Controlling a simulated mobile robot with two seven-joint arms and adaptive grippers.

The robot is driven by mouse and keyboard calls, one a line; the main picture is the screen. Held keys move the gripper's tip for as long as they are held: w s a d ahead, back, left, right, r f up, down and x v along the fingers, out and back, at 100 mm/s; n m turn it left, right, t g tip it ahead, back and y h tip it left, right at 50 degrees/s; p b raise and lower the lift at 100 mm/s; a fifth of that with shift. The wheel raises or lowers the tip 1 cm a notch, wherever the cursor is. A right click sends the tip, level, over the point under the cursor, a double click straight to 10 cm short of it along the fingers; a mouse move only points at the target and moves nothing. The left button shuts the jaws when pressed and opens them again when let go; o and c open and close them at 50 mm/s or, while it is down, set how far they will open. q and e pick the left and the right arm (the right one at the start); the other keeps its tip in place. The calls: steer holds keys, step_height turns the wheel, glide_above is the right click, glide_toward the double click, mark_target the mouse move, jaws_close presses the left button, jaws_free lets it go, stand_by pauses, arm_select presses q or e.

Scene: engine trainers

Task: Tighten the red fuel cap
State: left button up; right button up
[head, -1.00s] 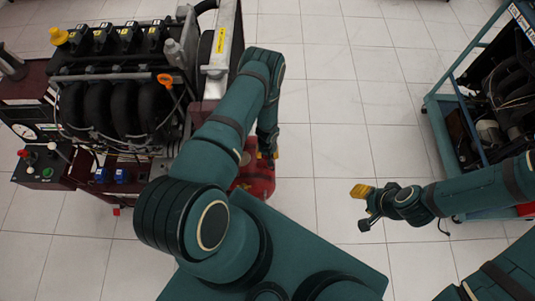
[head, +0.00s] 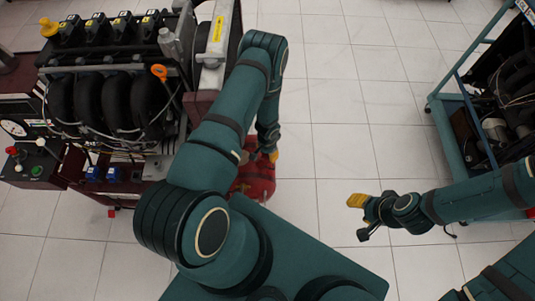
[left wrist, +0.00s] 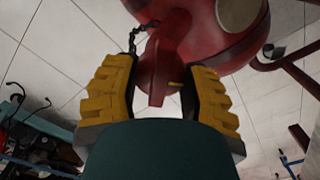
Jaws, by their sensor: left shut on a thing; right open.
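The red fuel cap (left wrist: 162,62) shows in the left wrist view as a dark red winged piece on a red fuel tank (left wrist: 205,35). A dark chain (left wrist: 138,35) hangs beside it. My left gripper (left wrist: 165,85) has its yellow fingers on either side of the cap and is shut on it. In the head view my left gripper (head: 268,152) is over the red tank (head: 258,182), partly hidden by my arm, and the cap cannot be made out. My right gripper (head: 360,217) is open and empty over the floor at the right.
An engine trainer (head: 120,100) with a control box (head: 35,165) stands left, close to my left arm. A teal-framed engine stand (head: 458,115) is at the right. The tiled floor (head: 345,110) between them is clear.

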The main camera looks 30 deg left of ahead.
arm_select(q)
steer(key=m+b, duration=0.2)
steer(key=m, duration=0.2)
steer(key=shift+f+m, duration=0.15)
steer(key=shift+m, duration=0.15)
steer(key=shift+m+b, duration=0.65)
steer(key=shift+m, duration=1.25)
steer(key=o, duration=1.2)
steer(key=shift+o, duration=0.2)
step_height(320, 180, up, 12)
